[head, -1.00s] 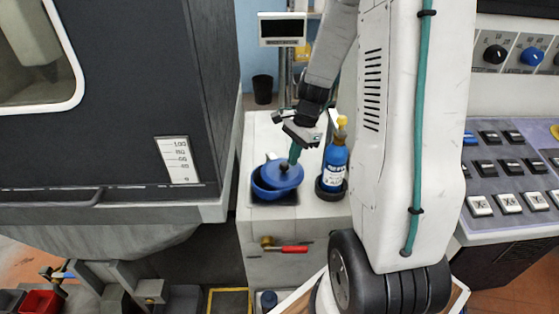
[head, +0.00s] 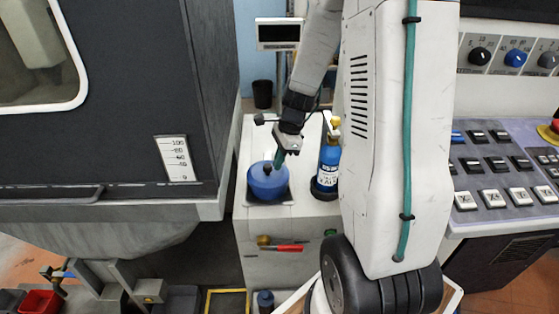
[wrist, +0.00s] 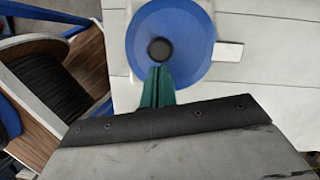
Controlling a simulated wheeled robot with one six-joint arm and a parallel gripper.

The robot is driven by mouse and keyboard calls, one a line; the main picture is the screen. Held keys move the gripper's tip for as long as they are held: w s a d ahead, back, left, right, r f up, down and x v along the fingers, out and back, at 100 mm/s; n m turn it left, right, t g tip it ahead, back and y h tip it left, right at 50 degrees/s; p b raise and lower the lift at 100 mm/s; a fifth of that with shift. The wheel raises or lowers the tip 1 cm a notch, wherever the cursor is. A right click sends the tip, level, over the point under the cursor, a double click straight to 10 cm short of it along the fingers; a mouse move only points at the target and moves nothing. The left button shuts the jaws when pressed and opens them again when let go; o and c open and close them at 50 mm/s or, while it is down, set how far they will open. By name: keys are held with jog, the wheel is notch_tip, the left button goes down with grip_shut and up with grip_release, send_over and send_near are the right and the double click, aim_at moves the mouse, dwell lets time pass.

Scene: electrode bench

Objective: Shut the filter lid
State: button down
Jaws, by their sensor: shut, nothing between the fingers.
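The filter is a round blue vessel (head: 268,190) set in a dark recess on the white cabinet top. Its blue lid (head: 262,172) with a black knob (wrist: 160,49) lies down over the vessel, and no gap shows in the head view. In the wrist view the lid (wrist: 190,70) fills the upper middle as a blue disc. My gripper (head: 279,160) is shut and empty, with its green fingertips (wrist: 158,82) right beside the knob, over the lid. I cannot tell whether the fingertips touch the lid or knob.
A blue bottle with a yellow top (head: 328,165) stands close to the right of the filter. A large dark machine (head: 130,110) rises at the left. A red-handled valve (head: 285,248) sticks out of the cabinet front (head: 300,222). A control panel (head: 500,170) is at the right.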

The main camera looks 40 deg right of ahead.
dwell(0.3)
jog(key=s+d+r, duration=0.3)
jog(key=d+r, duration=0.2)
jog(key=r, duration=0.5)
jog(key=shift+d+r, duration=0.3)
jog(key=shift+d, duration=0.1)
jog(key=s+a+r+n+h, duration=0.1)
jog(key=s+a+r+n, duration=0.4)
jog(key=s+a+n, duration=0.4)
jog(key=s+a+r+n+h, duration=0.2)
jog(key=s+a+r+n, duration=0.2)
jog(key=s+a+n, duration=0.5)
jog(key=a+n, duration=0.3)
jog(key=n, duration=0.1)
jog(key=shift+s+r, duration=0.3)
jog(key=shift+r, duration=0.05)
